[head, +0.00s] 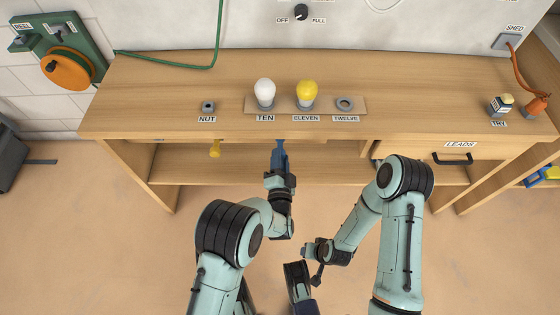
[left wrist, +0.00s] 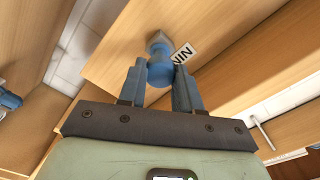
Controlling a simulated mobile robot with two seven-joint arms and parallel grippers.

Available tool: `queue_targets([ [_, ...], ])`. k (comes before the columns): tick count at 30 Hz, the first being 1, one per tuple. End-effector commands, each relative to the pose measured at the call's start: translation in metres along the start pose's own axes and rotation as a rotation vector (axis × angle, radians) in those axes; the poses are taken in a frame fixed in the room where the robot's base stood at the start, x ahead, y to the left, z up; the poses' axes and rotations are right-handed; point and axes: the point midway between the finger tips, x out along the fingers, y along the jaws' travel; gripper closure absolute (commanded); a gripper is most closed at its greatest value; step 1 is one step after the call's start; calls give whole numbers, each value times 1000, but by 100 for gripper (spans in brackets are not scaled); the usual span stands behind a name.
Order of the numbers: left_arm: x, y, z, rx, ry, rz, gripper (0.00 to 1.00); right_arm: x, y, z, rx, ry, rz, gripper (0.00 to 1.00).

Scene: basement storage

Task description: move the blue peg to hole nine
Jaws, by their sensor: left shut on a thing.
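My left gripper (head: 279,146) reaches to the front edge of the bench, below the TEN label. In the left wrist view, my left gripper (left wrist: 160,82) is shut on the blue peg (left wrist: 160,68), one finger on each side. The peg's far end meets a grey collar (left wrist: 158,40) on the wood, beside a partly hidden label reading "NIN" (left wrist: 183,53). How deep the peg sits in the collar, I cannot tell. In the head view the peg is hidden by the gripper. My right gripper (head: 310,252) hangs in front of the bench, away from it; its fingers are unclear.
On the bench top (head: 160,95), a white bulb (head: 264,92), a yellow bulb (head: 306,94) and an empty grey socket (head: 344,104) stand in a row. A nut (head: 208,107) lies to their left.

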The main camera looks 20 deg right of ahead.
Motion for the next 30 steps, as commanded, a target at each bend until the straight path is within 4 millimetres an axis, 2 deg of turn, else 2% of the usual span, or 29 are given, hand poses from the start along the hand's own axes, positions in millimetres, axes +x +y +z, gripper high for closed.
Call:
queue_targets([
  [6,6,0,0,0,1,-2,100,2,1,0,0,-1,0,57],
  [7,5,-1,0,0,1,-2,57,2,1,0,0,-1,0,57],
  [9,5,-1,0,0,1,-1,37,2,0,0,0,-1,0,57],
  [18,5,0,0,0,0,0,37,2,1,0,1,-1,1,57],
  [22,5,0,0,0,0,0,37,4,10,3,12,-11,19,57],
  [27,-30,-1,-2,3,0,5,37,-9,-2,-12,1,34,-1,57],
  [30,-54,-1,-2,3,0,6,37,-15,-4,-4,-1,10,-2,57],
])
